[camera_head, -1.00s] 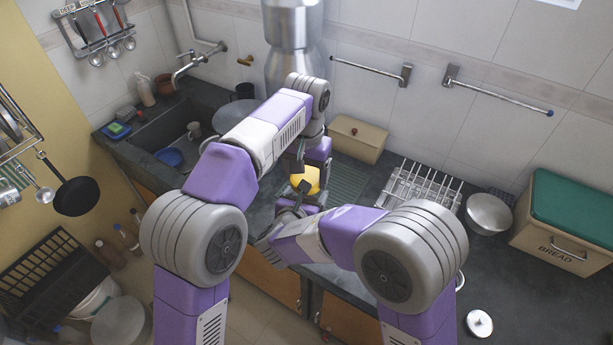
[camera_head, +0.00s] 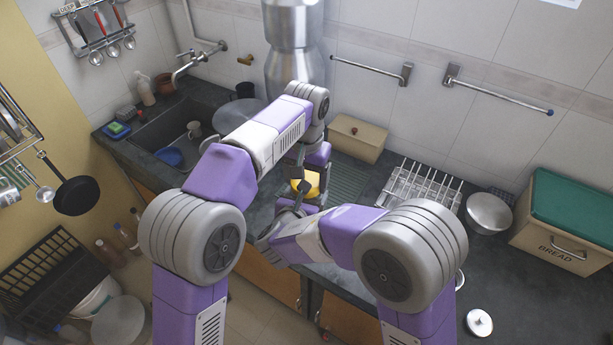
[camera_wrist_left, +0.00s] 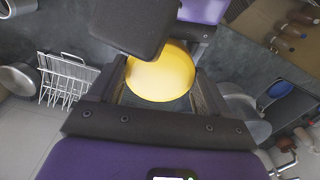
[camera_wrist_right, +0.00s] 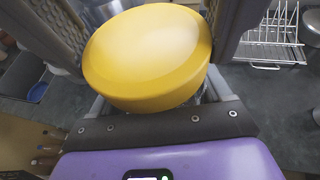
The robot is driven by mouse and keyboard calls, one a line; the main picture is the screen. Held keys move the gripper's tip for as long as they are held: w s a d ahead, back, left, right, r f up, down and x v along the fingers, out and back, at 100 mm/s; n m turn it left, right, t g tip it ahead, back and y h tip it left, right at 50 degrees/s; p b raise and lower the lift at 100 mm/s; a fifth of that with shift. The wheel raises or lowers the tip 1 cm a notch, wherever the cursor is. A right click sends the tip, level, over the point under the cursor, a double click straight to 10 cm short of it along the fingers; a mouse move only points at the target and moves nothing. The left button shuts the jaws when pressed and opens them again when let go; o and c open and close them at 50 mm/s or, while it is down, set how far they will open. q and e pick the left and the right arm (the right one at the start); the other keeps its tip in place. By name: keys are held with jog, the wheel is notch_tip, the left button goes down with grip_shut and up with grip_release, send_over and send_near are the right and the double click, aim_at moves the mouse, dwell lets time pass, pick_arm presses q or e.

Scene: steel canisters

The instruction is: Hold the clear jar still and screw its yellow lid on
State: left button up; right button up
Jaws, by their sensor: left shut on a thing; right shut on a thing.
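The yellow lid (camera_head: 307,184) is in the middle of the head view, between my two grippers. In the left wrist view the lid (camera_wrist_left: 160,75) lies between the fingers of my left gripper (camera_wrist_left: 160,88), which is shut on it. A black block and a purple part of my right arm cover its upper edge there. In the right wrist view the lid (camera_wrist_right: 147,55) is large and close, above the fingers of my right gripper (camera_wrist_right: 160,98). That gripper is shut on the clear jar, mostly hidden under the lid. Whether lid and jar touch is hidden.
A wire rack (camera_head: 425,185) and a metal bowl (camera_head: 489,213) stand to the right on the dark counter. A bread box (camera_head: 565,240) is farther right, a beige box (camera_head: 357,138) behind. A small white lid (camera_head: 479,323) lies at the front right. The sink (camera_head: 165,140) is left.

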pick_arm(q)
jog(key=shift+s+a+f, duration=0.1)
jog(key=shift+s+f, duration=0.1)
jog(key=shift+f, duration=0.6)
pick_arm(e)
jog(key=shift+w+d+r, duration=0.1)
jog(key=shift+w+r, duration=0.05)
jog(key=shift+r, duration=0.05)
pick_arm(q)
jog(key=o, duration=0.6)
pick_arm(e)
grip_shut()
pick_arm(q)
jog(key=o, duration=0.3)
jog(key=shift+o, duration=0.2)
jog(key=shift+r, duration=0.25)
jog(key=shift+w+r, duration=0.1)
jog(key=shift+r, duration=2)
pick_arm(e)
jog(key=shift+f, duration=0.1)
